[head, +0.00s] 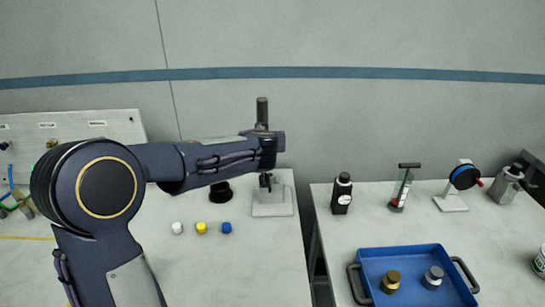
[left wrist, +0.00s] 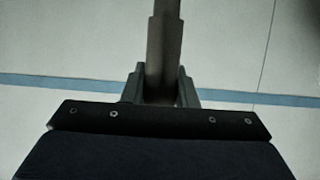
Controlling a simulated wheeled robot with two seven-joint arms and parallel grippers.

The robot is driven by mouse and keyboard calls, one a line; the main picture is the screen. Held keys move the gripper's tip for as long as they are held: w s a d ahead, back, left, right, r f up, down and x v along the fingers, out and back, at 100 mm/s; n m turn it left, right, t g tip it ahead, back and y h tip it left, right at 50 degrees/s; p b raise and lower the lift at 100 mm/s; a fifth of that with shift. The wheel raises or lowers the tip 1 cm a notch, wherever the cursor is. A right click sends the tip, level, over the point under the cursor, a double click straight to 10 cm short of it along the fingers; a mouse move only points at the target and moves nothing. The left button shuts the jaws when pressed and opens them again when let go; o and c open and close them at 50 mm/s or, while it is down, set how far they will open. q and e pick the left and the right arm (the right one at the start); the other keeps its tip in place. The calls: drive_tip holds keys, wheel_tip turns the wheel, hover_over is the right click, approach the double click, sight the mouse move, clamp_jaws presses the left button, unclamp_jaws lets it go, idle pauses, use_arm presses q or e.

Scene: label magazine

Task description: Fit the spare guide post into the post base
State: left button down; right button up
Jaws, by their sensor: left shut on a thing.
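The spare guide post (head: 262,111) is a dark upright rod. Its top stands above the end of my left arm in the head view. In the left wrist view the post (left wrist: 163,50) rises between the two fingers of my left gripper (left wrist: 163,88), which is shut on it. In the head view the left gripper (head: 262,128) is mostly hidden by the wrist. The post base (head: 271,208) is a light grey block on the left table, below the wrist. A dark part shows between wrist and base; I cannot tell whether the post touches the base. My right gripper is out of view.
White (head: 177,228), yellow (head: 201,228) and blue (head: 226,228) caps lie on the left table, with a black round thing (head: 220,192) behind. A gap separates the right table, which bears a blue tray (head: 400,252) and a dark bottle (head: 342,194).

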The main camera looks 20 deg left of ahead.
use_arm(q)
drive_tip(key=w+a+f+p, duration=0.2)
drive_tip(key=w+f, duration=0.6)
drive_tip(key=f, duration=0.2)
drive_tip(key=shift+w+f, duration=0.3)
drive_tip(key=shift+w, duration=0.05)
drive_tip(key=shift+a, duration=0.1)
drive_tip(key=shift+f+b, duration=0.65)
drive_tip(key=shift+b, duration=0.7)
drive_tip(key=c, duration=1.1)
unclamp_jaws()
drive_tip(key=shift+c, duration=0.2)
